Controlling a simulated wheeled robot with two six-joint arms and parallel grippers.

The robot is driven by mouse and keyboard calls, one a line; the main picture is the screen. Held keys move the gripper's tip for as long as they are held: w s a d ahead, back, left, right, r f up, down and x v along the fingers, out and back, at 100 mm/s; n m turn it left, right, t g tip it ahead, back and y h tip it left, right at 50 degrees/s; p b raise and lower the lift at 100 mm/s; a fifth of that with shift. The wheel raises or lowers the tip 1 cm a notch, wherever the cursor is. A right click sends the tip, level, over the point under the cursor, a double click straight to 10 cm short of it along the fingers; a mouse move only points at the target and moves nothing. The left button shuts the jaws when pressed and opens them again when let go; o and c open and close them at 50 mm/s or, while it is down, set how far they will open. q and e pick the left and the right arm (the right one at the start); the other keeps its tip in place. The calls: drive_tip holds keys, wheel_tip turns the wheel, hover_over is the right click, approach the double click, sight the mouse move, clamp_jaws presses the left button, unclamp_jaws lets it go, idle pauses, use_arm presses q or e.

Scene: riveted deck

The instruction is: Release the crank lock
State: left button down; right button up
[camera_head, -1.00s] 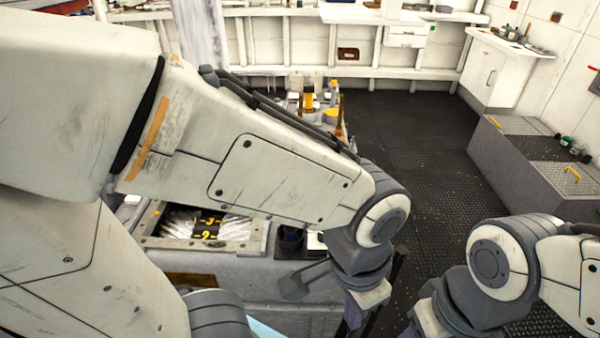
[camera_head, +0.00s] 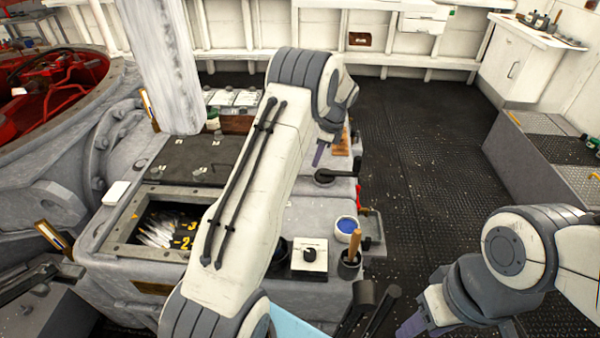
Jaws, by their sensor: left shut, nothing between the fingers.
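My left gripper (camera_head: 320,154) shows as a narrow purple-grey fingertip below the wrist, over the right part of the grey machine housing (camera_head: 325,222). It looks shut and empty. A black lever with a round hub (camera_head: 326,177) lies on the housing just below the fingertip in the picture; I cannot tell whether they touch. A small red handle (camera_head: 359,198) shows at the housing's right edge. I cannot tell which part is the crank lock. My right gripper (camera_head: 411,325) is low in the picture, only partly visible, away from these parts.
A blue-filled cup (camera_head: 346,229), a brush pot (camera_head: 349,266) and a white box with a knob (camera_head: 310,254) sit on the housing's front right. A pale column (camera_head: 178,70) rises behind. Dark floor (camera_head: 405,140) is free.

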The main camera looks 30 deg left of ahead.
use_arm(q)
drive_tip(key=shift+w+a+f, duration=0.2)
drive_tip(key=shift+a, duration=0.35)
drive_tip(key=p+x, duration=0.1)
drive_tip(key=x, duration=0.9)
drive_tip(key=shift+s, duration=0.1)
drive_tip(key=a, duration=0.1)
drive_tip(key=s+a+p, duration=0.1)
drive_tip(key=a, duration=0.1)
drive_tip(key=shift+a+r+p, duration=0.1)
drive_tip(key=shift+p, duration=0.2)
drive_tip(key=shift+a, duration=0.3)
drive_tip(key=shift+s+a, duration=0.1)
drive_tip(key=shift+s+a+m, duration=0.1)
drive_tip(key=shift+s+m, duration=0.05)
drive_tip(key=shift+m, duration=0.25)
